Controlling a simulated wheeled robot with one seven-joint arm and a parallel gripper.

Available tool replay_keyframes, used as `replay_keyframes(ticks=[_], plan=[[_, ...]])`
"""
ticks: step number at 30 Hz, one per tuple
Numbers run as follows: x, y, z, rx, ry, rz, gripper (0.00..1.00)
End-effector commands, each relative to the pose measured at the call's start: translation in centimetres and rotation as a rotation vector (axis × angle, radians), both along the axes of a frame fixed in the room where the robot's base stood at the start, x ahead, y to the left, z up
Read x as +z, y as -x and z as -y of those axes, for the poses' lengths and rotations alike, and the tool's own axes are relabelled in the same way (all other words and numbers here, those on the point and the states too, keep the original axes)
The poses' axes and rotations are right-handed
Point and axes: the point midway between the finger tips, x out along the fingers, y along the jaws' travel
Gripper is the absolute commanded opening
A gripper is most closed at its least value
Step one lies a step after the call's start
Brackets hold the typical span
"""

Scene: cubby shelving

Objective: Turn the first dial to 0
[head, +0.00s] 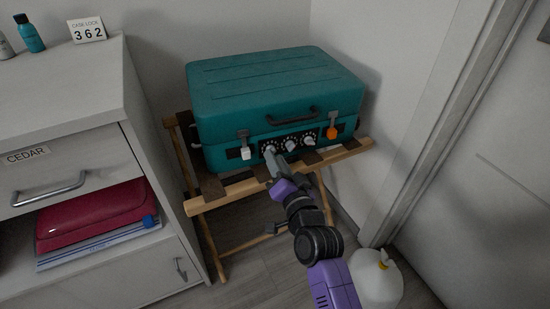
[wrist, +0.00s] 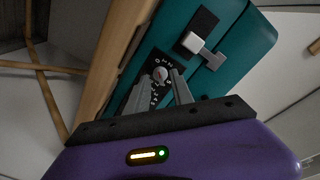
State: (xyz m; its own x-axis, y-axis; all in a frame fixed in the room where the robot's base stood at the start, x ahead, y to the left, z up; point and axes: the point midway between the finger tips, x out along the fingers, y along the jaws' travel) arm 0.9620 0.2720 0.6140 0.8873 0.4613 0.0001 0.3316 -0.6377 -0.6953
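A teal case (head: 275,93) lies shut on a wooden folding rack (head: 235,192). Its front has a row of three dials. The first dial (wrist: 160,73) is the leftmost one in the head view, and my gripper partly covers it there. The second dial (head: 291,144) and third dial (head: 309,140) show to its right. My gripper (head: 270,153) is at the first dial. In the wrist view the gripper's fingers (wrist: 162,80) are apart, one on each side of the dial's knob; I cannot see clear contact. The number the knob points to is too small to read.
A white latch (head: 245,152) and an orange latch (head: 332,132) flank the dials, below a dark handle (head: 292,116). A sign reading "CASE LOCK 362" (head: 87,30) stands on the cabinet (head: 65,80) at left. A white round container (head: 376,280) stands on the floor near my arm.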

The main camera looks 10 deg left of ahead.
Motion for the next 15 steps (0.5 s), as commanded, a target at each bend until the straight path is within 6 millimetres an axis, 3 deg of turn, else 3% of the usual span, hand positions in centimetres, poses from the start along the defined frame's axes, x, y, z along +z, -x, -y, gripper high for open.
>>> replay_keyframes(ticks=[9, 15], plan=[[-0.1, 4.4, 2.3, -0.001, 0.0, -0.004, 0.28], [-0.1, 5.8, 3.0, 0.0, 0.0, -0.003, 0.28]])
